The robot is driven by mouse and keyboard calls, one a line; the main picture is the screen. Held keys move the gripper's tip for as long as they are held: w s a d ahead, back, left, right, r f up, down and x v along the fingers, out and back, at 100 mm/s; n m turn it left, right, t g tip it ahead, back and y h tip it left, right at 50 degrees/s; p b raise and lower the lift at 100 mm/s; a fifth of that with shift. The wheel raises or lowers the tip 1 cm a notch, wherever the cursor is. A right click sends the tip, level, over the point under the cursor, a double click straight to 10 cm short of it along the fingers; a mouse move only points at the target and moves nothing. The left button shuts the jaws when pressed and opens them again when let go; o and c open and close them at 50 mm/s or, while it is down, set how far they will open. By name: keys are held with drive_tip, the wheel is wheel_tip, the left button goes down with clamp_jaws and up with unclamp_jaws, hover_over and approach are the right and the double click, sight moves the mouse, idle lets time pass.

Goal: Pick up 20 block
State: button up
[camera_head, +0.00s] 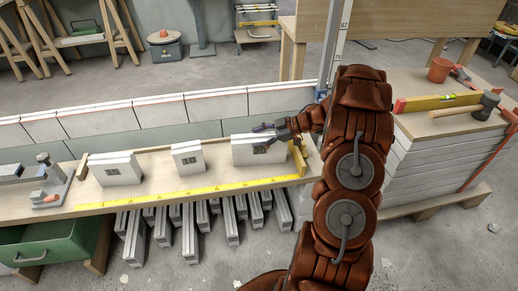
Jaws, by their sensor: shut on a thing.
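Three pale grey blocks with small dark number labels stand in a row on a wooden plank (215,164): a left block (128,169), a narrower middle block (187,159) and a right block (247,155). The numbers are too small for me to read surely, so I cannot tell which is the 20 block. My gripper (263,135) reaches in from the right and is shut on the right block at its upper part. Its fingers hide part of that block's top and label. The right block appears upright, at or very close to the plank.
A yellow measuring tape (190,190) runs along the plank's front. A low block wall (170,113) stands behind. A metal tool (42,185) sits at left, above a green drawer (45,250). A slab stack (430,155) with a mallet (485,104) and level (425,102) stands right.

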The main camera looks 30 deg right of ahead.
clamp_jaws()
